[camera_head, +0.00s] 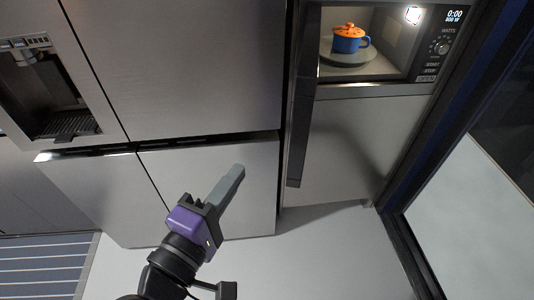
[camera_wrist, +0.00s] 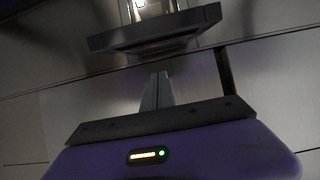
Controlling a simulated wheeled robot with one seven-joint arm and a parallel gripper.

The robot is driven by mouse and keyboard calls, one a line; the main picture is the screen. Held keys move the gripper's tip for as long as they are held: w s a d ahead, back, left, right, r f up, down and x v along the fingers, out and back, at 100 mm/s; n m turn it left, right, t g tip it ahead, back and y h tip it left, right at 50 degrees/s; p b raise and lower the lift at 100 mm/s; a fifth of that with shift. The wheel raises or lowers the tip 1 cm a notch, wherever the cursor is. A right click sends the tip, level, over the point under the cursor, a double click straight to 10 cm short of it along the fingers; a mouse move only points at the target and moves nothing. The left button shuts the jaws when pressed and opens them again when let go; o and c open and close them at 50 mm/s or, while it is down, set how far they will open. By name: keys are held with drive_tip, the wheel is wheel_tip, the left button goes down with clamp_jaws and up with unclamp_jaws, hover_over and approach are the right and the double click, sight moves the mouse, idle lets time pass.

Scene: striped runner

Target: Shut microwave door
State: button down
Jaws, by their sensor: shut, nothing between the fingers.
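The microwave (camera_head: 433,60) is at the upper right of the head view, with its lit cavity uncovered. Its door (camera_head: 299,110) stands open, swung out from the left side of the cavity and seen nearly edge-on. In the wrist view a dark slab (camera_wrist: 155,32), which looks like the door's edge, is ahead of and above the fingers. My gripper (camera_head: 238,171) is shut and empty, left of the door and apart from it in the head view. Its fingers also show in the wrist view (camera_wrist: 157,88).
A blue pot with an orange lid (camera_head: 348,40) sits on the plate inside the microwave. A steel fridge (camera_head: 190,60) with a dispenser fills the left. A dark-framed glass panel (camera_head: 470,190) is at the right. Bare floor (camera_head: 310,260) lies below.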

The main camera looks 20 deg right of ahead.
drive_tip(key=w+d+p, duration=0.3)
drive_tip(key=w+d, duration=0.1)
drive_tip(key=d, duration=0.6)
drive_tip(key=shift+d, duration=0.4)
